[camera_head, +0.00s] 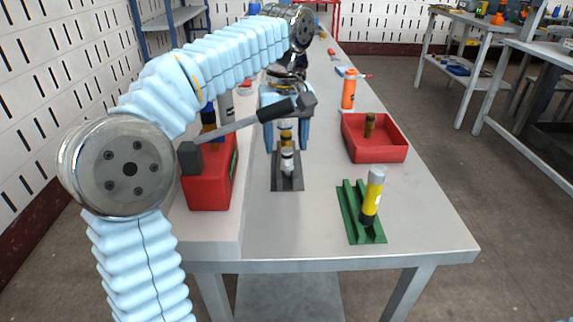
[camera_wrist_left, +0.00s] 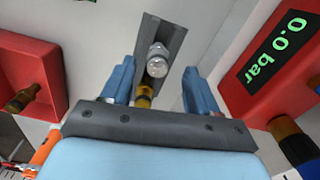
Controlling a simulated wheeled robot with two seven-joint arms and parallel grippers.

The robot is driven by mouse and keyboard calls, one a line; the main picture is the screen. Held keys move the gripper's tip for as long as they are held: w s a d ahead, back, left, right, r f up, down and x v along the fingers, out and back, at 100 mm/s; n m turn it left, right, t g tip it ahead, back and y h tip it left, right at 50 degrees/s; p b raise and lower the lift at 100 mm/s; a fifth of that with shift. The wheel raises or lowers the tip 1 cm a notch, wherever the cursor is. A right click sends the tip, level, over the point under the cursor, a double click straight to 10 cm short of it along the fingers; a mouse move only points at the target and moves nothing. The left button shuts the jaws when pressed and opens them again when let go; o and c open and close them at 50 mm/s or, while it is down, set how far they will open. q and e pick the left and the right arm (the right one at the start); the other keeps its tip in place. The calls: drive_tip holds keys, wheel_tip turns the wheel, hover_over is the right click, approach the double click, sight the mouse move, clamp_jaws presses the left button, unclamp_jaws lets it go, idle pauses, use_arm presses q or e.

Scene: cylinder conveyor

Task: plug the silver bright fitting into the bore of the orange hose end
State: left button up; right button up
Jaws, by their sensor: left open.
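The silver bright fitting (camera_head: 287,163) stands in a dark grey holder (camera_head: 287,184) on the table, with a brass-coloured part behind it. In the left wrist view its round silver end (camera_wrist_left: 157,58) lies between the fingertips. My left gripper (camera_head: 286,148) is open, its blue fingers pointing down on either side of the fitting; I cannot tell whether they touch it. A brown-orange cylinder with a blue part (camera_head: 208,116) stands by the red gauge box, partly hidden by my arm; I cannot tell whether it is the orange hose end. No bore is clearly visible. My right gripper is not in view.
The red gauge box (camera_head: 207,190) stands left of the holder; its display reads 0.0 bar (camera_wrist_left: 275,48). A red tray (camera_head: 377,153) with a brass piece, an orange bottle (camera_head: 348,95) and a green cradle (camera_head: 347,211) with a yellow-black cylinder are at right.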

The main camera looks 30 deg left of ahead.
sight(287, 150)
use_arm(q)
wheel_tip(287, 150, down, 3)
drive_tip(key=shift+w+f, duration=0.1)
drive_tip(key=shift+f, duration=0.1)
clamp_jaws()
drive_tip(key=shift+r, duration=0.1)
